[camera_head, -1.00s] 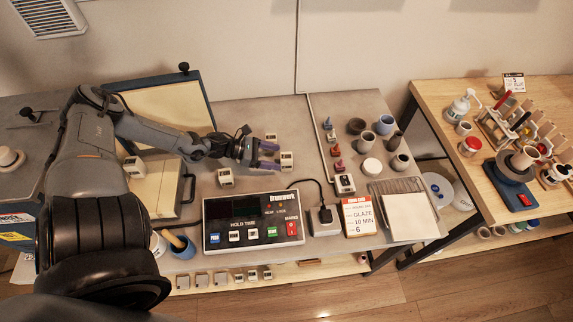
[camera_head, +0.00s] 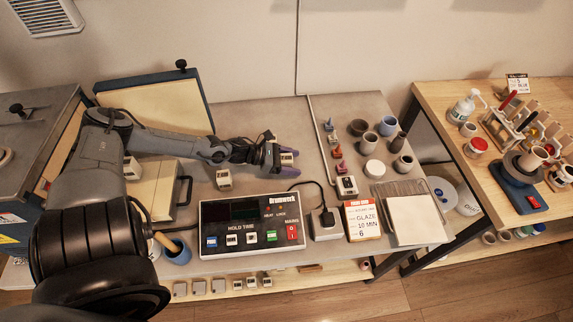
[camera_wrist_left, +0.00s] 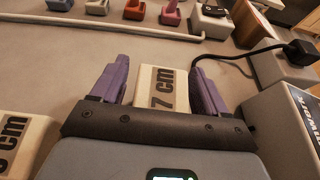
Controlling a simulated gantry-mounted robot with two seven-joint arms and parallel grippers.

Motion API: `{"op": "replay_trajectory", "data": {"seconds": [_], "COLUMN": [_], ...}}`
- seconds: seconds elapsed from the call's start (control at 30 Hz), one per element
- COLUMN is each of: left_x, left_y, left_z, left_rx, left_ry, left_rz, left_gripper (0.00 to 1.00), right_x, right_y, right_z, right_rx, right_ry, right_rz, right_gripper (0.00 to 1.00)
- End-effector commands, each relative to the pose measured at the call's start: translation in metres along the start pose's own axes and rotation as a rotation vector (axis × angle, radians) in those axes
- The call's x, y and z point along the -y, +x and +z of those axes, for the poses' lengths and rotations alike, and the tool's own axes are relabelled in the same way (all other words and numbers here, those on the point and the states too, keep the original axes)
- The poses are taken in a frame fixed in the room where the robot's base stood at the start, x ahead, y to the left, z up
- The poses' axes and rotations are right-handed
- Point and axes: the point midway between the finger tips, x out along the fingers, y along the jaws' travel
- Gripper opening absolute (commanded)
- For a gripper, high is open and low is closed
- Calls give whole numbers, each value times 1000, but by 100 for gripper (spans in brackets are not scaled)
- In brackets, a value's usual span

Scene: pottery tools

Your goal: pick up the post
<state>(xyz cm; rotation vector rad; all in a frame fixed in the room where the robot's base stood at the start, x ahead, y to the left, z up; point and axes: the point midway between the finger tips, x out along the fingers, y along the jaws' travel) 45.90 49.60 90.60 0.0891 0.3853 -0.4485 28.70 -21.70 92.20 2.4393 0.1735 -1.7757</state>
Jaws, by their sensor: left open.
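A pale post marked "7 cm" (camera_wrist_left: 160,88) stands between the two purple fingers of my left gripper (camera_wrist_left: 158,85) in the left wrist view. The fingers are open, one on each side of it, with a gap visible on the left side. In the head view my left gripper (camera_head: 279,157) reaches over the grey table behind the control box, and the post (camera_head: 287,159) shows only partly between the fingers. Another post (camera_head: 223,180), to the left of the gripper, stands alone; a post marked in cm (camera_wrist_left: 22,140) shows at the left wrist view's left edge. My right gripper is not in view.
The control box (camera_head: 250,226) with its buttons lies in front of the gripper. A black cable runs to a plug block (camera_head: 325,224). A pale rod (camera_head: 323,150) and small coloured pieces (camera_head: 337,151) are to the right.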

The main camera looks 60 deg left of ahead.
Motion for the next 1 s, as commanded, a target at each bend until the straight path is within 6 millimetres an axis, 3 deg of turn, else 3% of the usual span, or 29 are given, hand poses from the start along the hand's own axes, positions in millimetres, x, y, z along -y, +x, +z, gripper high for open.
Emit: {"op": "replay_trajectory", "data": {"seconds": [0.13,0.53,1.0], "left_x": [0,0,-1], "left_y": [0,0,-5], "left_z": [0,0,10], "left_rx": [-1,-1,-1], "left_ry": [0,0,2], "left_rz": [0,0,0], "left_gripper": [74,13,12], "right_x": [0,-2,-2], "right_y": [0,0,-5], "right_z": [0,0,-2], "right_rx": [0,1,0], "right_ry": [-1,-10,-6], "right_rz": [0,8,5], "right_gripper": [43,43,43]}}
